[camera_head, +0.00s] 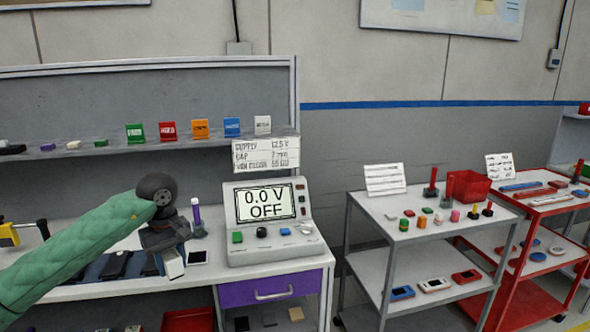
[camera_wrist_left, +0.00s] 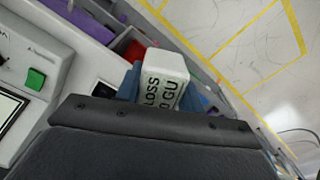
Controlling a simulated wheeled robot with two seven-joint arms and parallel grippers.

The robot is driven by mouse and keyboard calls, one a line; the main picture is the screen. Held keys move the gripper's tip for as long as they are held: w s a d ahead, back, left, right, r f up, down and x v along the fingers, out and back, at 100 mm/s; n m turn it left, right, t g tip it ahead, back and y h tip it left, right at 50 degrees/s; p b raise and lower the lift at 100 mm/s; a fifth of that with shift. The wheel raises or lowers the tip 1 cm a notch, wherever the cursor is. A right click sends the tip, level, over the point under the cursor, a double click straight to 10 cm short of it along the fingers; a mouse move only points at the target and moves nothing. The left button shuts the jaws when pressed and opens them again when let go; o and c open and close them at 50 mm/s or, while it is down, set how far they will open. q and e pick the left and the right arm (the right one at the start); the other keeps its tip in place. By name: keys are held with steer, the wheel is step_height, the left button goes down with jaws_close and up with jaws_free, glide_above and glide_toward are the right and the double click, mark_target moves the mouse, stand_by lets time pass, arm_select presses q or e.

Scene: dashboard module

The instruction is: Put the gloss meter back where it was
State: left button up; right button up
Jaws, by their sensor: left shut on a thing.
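The gloss meter (camera_wrist_left: 163,80) is a white block with dark lettering that reads "LOSS" and "GU" in the left wrist view. My left gripper (camera_wrist_left: 160,92) is shut on it, with blue fingers at its sides. In the head view, my left gripper (camera_head: 172,262) hangs over the front of the bench, left of the grey supply unit. A small pale part at its tip is probably the meter, mostly hidden by the gripper. My right gripper is not in view.
The supply unit (camera_head: 268,222) reads "0.0 V OFF" and stands on the bench above a purple drawer (camera_head: 270,290). A dark phone-like item (camera_head: 198,257) lies beside my gripper. A grey cart (camera_head: 432,235) and a red cart (camera_head: 545,205) stand to the right.

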arm_select(q)
steer(key=s+d+f+m, duration=0.4)
steer(key=f, duration=0.6)
steer(key=s+d+f+m, duration=0.4)
steer(key=s+d+f, duration=0.1)
steer(key=f, duration=0.4)
steer(key=shift+d+f+p, duration=0.3)
steer(key=shift+f+p, duration=0.05)
steer(key=shift+f, duration=0.05)
